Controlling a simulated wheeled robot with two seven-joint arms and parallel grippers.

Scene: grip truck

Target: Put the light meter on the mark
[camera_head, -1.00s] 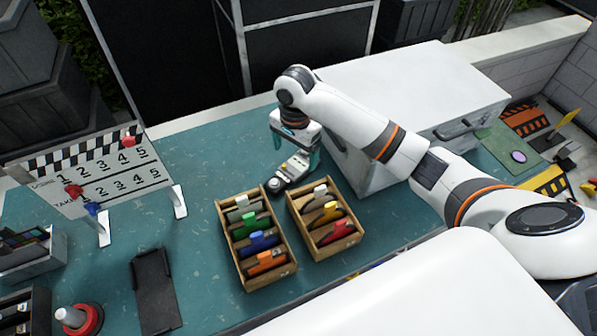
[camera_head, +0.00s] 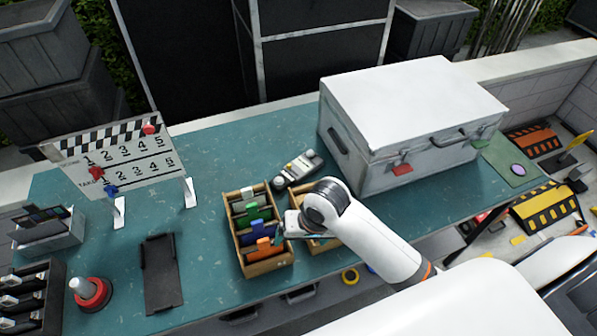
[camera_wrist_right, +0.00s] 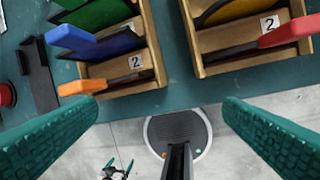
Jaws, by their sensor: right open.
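The light meter (camera_head: 298,169), a grey and black handheld device, lies on the teal table left of the white case and behind the small wooden crates. The wrist view does not show it. A green mat (camera_head: 508,160) with a purple disc (camera_head: 518,169) lies right of the case; I cannot tell whether this is the mark. My right gripper (camera_head: 282,234) is by the wooden crates, apart from the light meter and partly hidden by its own wrist. In the right wrist view its teal fingers (camera_wrist_right: 158,108) are wide apart with nothing between them. My left gripper is not in view.
Two wooden crates (camera_head: 266,266) hold coloured items. A white case (camera_head: 400,140) blocks the back right. A clapperboard (camera_head: 120,165), a dark tray (camera_head: 162,275) and a red-based cone (camera_head: 90,293) are at the left. The table behind the crates has free room.

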